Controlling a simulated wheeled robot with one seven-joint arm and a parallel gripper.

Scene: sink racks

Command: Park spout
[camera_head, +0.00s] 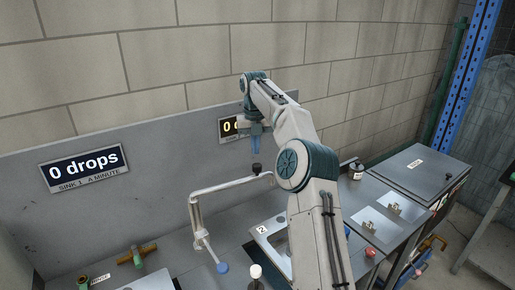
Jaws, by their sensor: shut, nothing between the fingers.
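A pale metal spout (230,185) runs from a tap post (197,218) on the left to the right, its right end close beside my arm in the picture. A small black knob (257,168) stands on the spout near that end. A lever with a blue tip (222,267) angles out from the foot of the post. My gripper (257,153) points down, shut and empty, just above the black knob in the picture. I cannot tell whether it touches the knob. My arm hides part of the sink area.
A plate marked 2 (262,230) lies below the spout, partly behind my arm. A "0 drops" display (85,166) hangs on the grey back panel, and a second display (228,128) is partly hidden by my gripper. A dark bottle (356,169) and grey lidded box (415,170) stand right.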

